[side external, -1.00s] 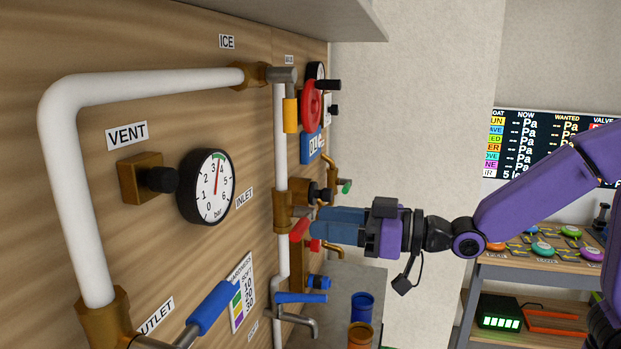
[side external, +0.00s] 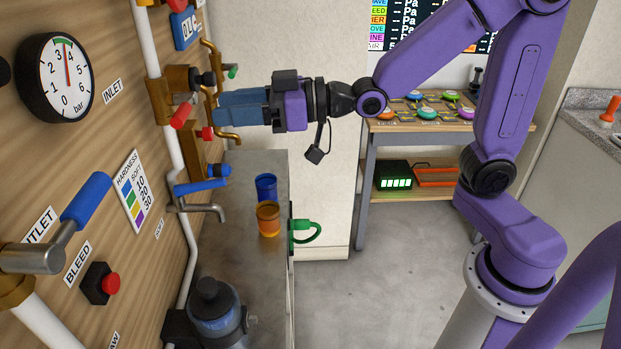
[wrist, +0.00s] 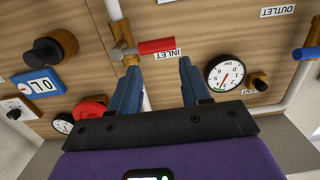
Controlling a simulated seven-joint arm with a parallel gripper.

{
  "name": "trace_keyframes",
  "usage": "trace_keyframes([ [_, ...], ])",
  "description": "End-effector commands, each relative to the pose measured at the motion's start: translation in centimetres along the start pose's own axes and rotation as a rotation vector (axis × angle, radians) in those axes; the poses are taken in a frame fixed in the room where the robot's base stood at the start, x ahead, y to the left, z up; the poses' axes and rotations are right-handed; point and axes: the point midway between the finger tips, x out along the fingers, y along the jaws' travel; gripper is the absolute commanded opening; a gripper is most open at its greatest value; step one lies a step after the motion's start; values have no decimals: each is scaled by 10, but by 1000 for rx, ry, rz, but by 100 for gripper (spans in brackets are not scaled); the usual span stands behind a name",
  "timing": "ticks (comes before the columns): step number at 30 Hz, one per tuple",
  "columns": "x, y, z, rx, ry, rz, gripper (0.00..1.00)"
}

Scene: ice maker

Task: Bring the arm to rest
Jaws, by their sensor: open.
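My gripper (side external: 218,106) has blue fingers and points at the wooden wall panel from the right in the side view. Its fingers are spread with nothing between them in the wrist view (wrist: 159,66). The red-handled inlet valve (side external: 182,115) is just beyond the fingertips, with a small gap in the side view. In the wrist view the red handle (wrist: 157,46) lies crosswise ahead of the fingertips, beside the INLET label. My purple arm (side external: 430,62) is bent and reaches from its base at the right to the panel.
The panel carries a pressure gauge (side external: 55,78), pipes, a blue lever (side external: 87,199) and a green-tipped tap (side external: 232,71). Below my gripper, a counter (side external: 250,165) holds a blue cup (side external: 266,187) and an orange cup (side external: 268,218). Open floor lies between counter and shelf (side external: 440,128).

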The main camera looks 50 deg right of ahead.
Motion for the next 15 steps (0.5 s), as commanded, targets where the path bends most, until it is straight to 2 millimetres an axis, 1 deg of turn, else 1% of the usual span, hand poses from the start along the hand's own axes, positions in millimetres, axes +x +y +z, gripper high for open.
trace_keyframes([
  [5,-22,-18,40,-8,-226,-30,47],
  [6,-29,-23,51,-13,-292,-39,47],
  [8,-43,-30,67,-22,-389,-54,47],
  [9,-53,-34,78,-28,-454,-64,47],
  [11,-70,-41,94,-40,-552,-79,47],
  [14,-101,-50,117,-63,-714,-106,47],
  [15,-115,-54,125,-73,-779,-117,47],
])
